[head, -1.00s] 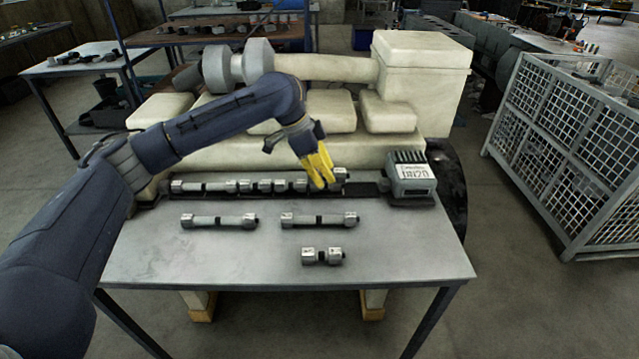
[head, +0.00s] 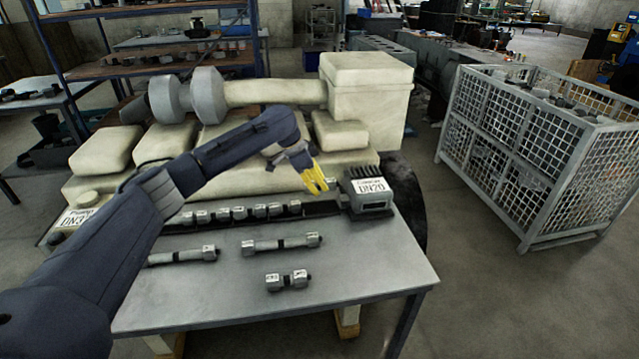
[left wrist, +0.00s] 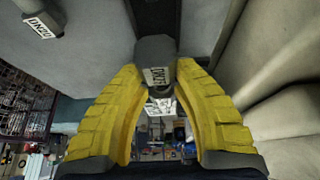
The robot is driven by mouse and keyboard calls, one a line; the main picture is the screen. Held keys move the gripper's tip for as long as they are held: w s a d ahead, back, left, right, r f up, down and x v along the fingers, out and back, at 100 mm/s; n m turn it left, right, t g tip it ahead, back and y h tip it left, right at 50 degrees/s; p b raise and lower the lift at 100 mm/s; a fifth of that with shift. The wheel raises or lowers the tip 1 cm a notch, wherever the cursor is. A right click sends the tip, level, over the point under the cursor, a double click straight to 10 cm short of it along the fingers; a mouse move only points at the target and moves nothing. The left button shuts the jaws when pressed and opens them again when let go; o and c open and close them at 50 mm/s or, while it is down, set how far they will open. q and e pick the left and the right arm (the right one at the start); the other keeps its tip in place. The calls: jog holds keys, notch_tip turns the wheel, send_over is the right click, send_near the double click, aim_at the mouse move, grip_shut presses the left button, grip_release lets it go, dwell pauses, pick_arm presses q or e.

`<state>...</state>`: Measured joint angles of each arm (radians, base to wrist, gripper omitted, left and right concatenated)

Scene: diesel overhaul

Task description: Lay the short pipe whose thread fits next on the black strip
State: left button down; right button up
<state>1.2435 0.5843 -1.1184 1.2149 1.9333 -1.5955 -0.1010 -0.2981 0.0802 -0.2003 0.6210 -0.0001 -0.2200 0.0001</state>
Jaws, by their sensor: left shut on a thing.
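My left gripper (head: 317,181) is above the right end of the black strip (head: 321,208), close to the grey DN20 block (head: 368,190). In the left wrist view its yellow fingers (left wrist: 165,82) are shut around a grey pipe fitting (left wrist: 155,52) with a white label, hard to read. The fingers hide most of the held piece in the head view. A row of short grey pipes (head: 238,213) lies along the strip. On the table, a longer pipe (head: 281,243) and a short pipe (head: 287,281) lie in front, with another longer pipe (head: 183,256) to the left.
The pale engine (head: 260,140) stands right behind the table (head: 350,265). A labelled block (head: 75,217) is at the strip's left end. A wire-mesh crate (head: 520,165) stands to the right. The table's front right is clear.

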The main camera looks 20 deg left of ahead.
aim_at(323, 208)
pick_arm(q)
jog(key=shift+f, duration=3.2)
jog(key=shift+f, duration=0.3)
jog(key=c, duration=1)
grip_release()
jog(key=v, duration=1.2)
jog(key=shift+d, duration=0.15)
